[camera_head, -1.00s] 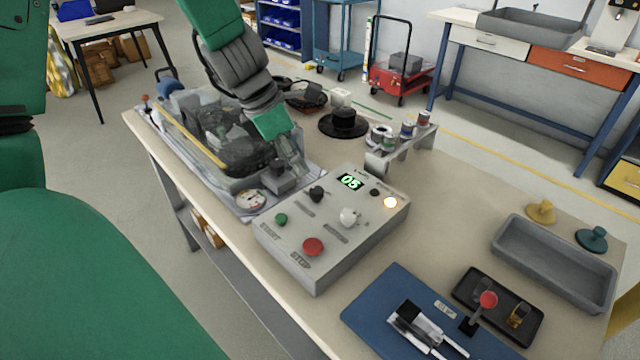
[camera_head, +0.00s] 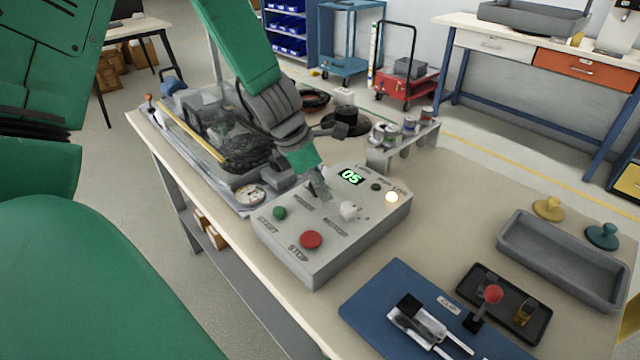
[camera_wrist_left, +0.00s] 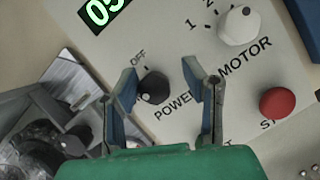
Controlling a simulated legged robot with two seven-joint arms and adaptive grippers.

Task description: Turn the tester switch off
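The tester (camera_head: 345,255) is a grey box on the bench with a lit green display reading 05 (camera_head: 350,176) and a glowing lamp (camera_head: 391,197). Its black POWER knob (camera_wrist_left: 153,88) shows in the left wrist view, with an OFF label above it; I cannot tell its setting for sure. My left gripper (camera_head: 319,188) is over the tester panel and hides the knob in the head view. In the left wrist view its fingers (camera_wrist_left: 160,84) are open, one on each side of the knob, with gaps visible. My right gripper is not in view.
The white MOTOR knob (camera_wrist_left: 238,25) and red STOP button (camera_head: 311,240) are close by, with a green START button (camera_head: 279,212) on the panel. A clear bin (camera_head: 200,140) stands behind-left. A blue mat (camera_head: 370,300) and grey tray (camera_head: 560,262) lie to the right.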

